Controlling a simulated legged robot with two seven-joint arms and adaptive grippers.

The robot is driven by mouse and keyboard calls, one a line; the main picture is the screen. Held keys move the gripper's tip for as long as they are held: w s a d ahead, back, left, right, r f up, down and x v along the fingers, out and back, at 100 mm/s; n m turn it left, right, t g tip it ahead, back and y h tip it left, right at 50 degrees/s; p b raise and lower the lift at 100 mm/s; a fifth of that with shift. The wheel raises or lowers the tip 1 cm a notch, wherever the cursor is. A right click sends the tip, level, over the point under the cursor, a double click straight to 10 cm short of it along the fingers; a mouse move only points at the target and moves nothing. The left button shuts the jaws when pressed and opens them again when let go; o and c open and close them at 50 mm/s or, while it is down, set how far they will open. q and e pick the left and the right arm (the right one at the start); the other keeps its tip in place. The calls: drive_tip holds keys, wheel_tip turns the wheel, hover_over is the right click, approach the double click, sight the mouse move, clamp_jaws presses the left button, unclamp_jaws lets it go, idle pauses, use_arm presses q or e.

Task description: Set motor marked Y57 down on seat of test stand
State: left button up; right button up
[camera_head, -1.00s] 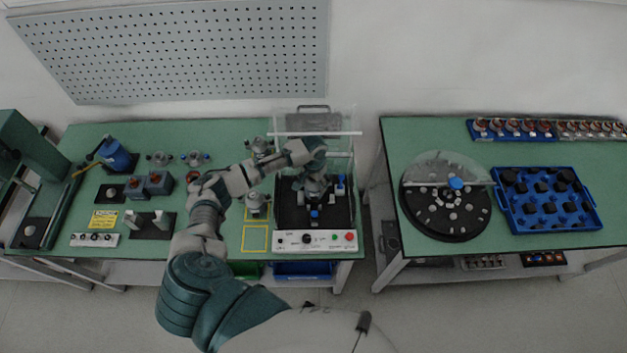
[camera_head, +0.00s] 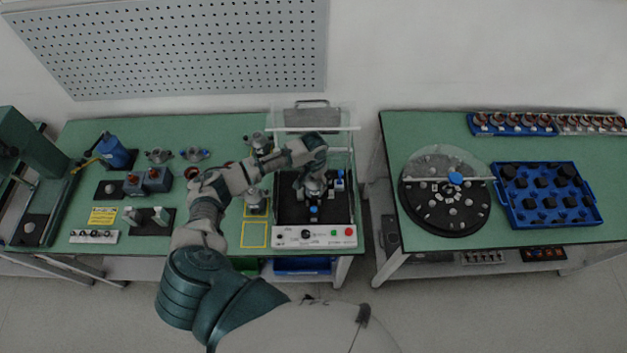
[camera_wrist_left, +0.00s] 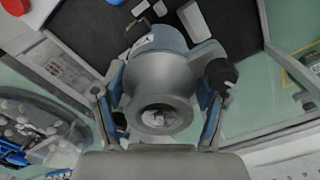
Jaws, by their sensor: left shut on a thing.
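My left gripper (camera_head: 315,170) is shut on a grey motor (camera_head: 312,186) with a blue part, over the black bed of the test stand (camera_head: 287,209). In the left wrist view the gripper's fingers (camera_wrist_left: 160,112) stand on both sides of the motor (camera_wrist_left: 165,85). The stand's clear cover (camera_head: 318,118) is raised behind. My right gripper is not in view.
The stand's control panel (camera_head: 315,238) runs along the front edge. A round turntable (camera_head: 445,212) and a blue tray (camera_head: 548,222) are on the right table.

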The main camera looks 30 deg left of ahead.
use_arm(q)
drive_tip(key=shift+a, duration=0.15)
drive_tip(key=shift+a+f, duration=0.2)
drive_tip(key=shift+f, duration=0.35)
drive_tip(key=shift+f+b, duration=0.4)
drive_tip(key=shift+f, duration=0.1)
drive_tip(key=shift+f, duration=0.2)
drive_tip(key=shift+f, duration=0.5)
